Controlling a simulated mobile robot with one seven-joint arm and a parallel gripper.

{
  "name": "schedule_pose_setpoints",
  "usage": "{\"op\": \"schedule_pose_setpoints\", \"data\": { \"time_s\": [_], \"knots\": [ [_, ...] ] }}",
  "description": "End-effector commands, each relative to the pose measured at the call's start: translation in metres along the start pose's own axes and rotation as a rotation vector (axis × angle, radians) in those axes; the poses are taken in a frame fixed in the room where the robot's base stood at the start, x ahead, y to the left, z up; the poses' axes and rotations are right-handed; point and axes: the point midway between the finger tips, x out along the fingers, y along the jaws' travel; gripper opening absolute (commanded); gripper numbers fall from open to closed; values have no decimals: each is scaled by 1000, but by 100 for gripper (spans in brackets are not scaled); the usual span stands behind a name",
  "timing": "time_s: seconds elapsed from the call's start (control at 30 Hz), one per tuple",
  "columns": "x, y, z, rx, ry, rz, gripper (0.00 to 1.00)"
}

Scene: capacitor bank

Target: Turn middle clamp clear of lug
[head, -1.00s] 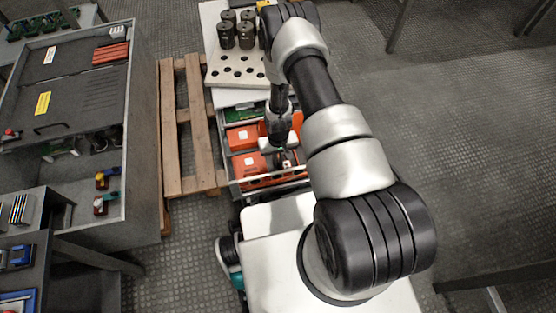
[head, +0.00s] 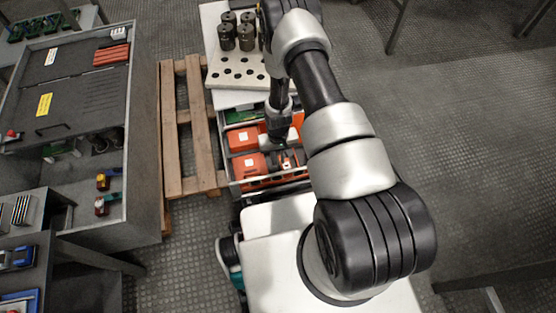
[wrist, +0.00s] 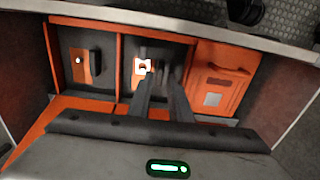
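In the wrist view an orange-framed unit has bays side by side. The left bay shows a black clamp (wrist: 95,62) standing upright beside a small pale lug (wrist: 79,61) on an orange plate. The middle bay shows a bright white lug (wrist: 142,66) with a dark notch. My gripper (wrist: 162,74) reaches into the middle bay, with its two dark fingers just right of this lug. The middle clamp is hidden or merges with the dark fingers, so I cannot tell its angle or whether they grip it. In the head view my gripper (head: 281,132) is over the orange units.
A grey wall edge (wrist: 200,28) runs behind the bays. In the head view a pale perforated rack (head: 236,75) with dark cylinders stands behind, and a wooden pallet (head: 170,130) lies to the left.

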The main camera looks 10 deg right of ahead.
Motion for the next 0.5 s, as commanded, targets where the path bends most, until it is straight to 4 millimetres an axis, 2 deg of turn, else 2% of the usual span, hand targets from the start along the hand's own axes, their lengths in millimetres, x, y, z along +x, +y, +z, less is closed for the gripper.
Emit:
{"op": "schedule_pose_setpoints", "data": {
  "time_s": [0.03,0.2,0.5],
  "knots": [
    [-18,0,-1,0,2,0,18],
    [-61,0,-2,-1,3,0,18],
    [-124,0,-1,-1,2,0,18]
  ]
}}
